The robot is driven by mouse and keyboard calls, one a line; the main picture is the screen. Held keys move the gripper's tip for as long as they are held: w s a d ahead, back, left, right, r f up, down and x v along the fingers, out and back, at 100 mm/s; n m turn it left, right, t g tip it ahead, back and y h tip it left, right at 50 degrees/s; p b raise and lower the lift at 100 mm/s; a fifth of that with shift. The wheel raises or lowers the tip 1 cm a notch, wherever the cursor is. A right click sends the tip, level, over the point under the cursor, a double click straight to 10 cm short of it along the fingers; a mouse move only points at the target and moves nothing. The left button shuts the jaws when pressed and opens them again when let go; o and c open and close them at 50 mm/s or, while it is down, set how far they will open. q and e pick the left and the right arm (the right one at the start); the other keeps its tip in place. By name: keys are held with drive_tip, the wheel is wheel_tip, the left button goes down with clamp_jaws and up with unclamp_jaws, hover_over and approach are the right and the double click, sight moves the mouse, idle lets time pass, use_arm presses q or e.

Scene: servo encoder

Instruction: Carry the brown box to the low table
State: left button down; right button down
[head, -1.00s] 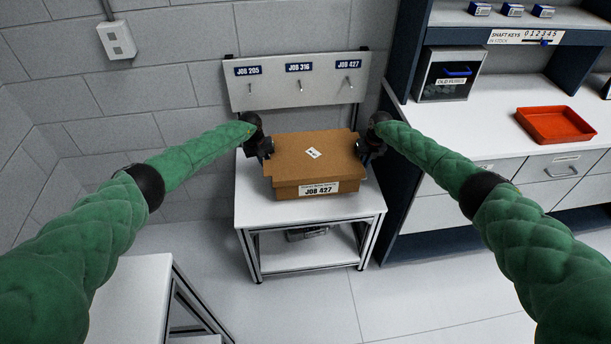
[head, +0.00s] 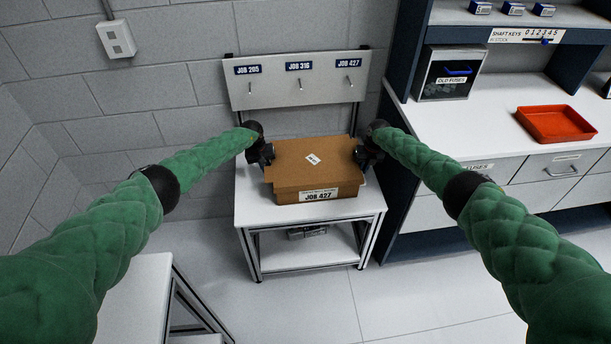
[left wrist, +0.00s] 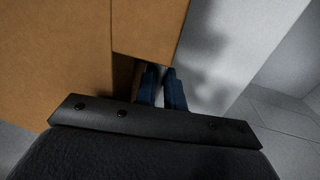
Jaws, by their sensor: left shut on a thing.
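The brown box (head: 300,166), closed and labelled JOB 427, is over the white low table (head: 262,215) below the hook board. I cannot tell whether its underside touches the tabletop. My left gripper (head: 267,153) is at the box's left side; in the left wrist view its blue fingers (left wrist: 162,88) are close together at the edge of a cardboard flap on the box (left wrist: 60,60), shut on it. My right gripper (head: 362,155) is at the box's right side; its fingertips are hidden, so its grip cannot be made out.
A hook board (head: 300,82) with job labels stands behind the table. A grey item (head: 306,232) lies on the lower shelf. A workbench (head: 480,125) with a red tray (head: 556,125) is at right. Another white table (head: 130,300) is at lower left.

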use_arm(q)
drive_tip(key=shift+a+f, duration=0.1)
drive_tip(key=shift+f, duration=0.15)
use_arm(e)
drive_tip(key=shift+f, duration=0.2)
use_arm(q)
drive_tip(key=c, duration=1.6)
unclamp_jaws()
use_arm(e)
drive_tip(key=c, duration=1.6)
unclamp_jaws()
drive_tip(key=shift+d, duration=0.1)
use_arm(q)
drive_tip(key=shift+o, duration=0.5)
use_arm(e)
drive_tip(key=shift+o, duration=0.5)
use_arm(q)
drive_tip(key=shift+d, duration=0.2)
use_arm(e)
drive_tip(key=shift+a, duration=0.25)
use_arm(q)
drive_tip(key=shift+r, duration=0.2)
